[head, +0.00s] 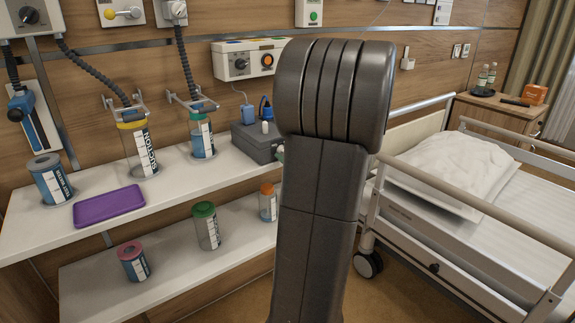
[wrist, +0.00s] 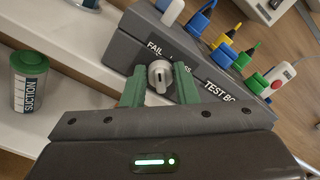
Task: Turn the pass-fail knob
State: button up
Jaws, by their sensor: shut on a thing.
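The pass-fail knob (wrist: 159,76) is a round metallic knob on the sloped face of a grey test box (wrist: 122,50), with "FAIL" lettering beside it in the wrist view. My gripper (wrist: 160,82) has green fingers, one on each side of the knob, and is shut on it. In the head view the grey box (head: 256,142) stands on the upper shelf, partly hidden behind my arm.
Several coloured plugs (wrist: 225,52) with leads stand along the box. A green-lidded suction jar (wrist: 30,80) is at the left. A purple tray (head: 108,206) lies on the upper shelf (head: 180,178). The bed (head: 440,225) is at the right.

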jog(key=shift+n+b, duration=0.65)
jog(key=shift+n, duration=0.05)
jog(key=o, duration=1)
jog(key=p+v, duration=0.1)
jog(key=v, duration=1.2)
jog(key=shift+s+d+p, duration=0.25)
jog(key=shift+s+p, duration=0.05)
jog(key=shift+s, duration=0.05)
jog(key=b+x, duration=0.1)
jog(key=x, duration=1.3)
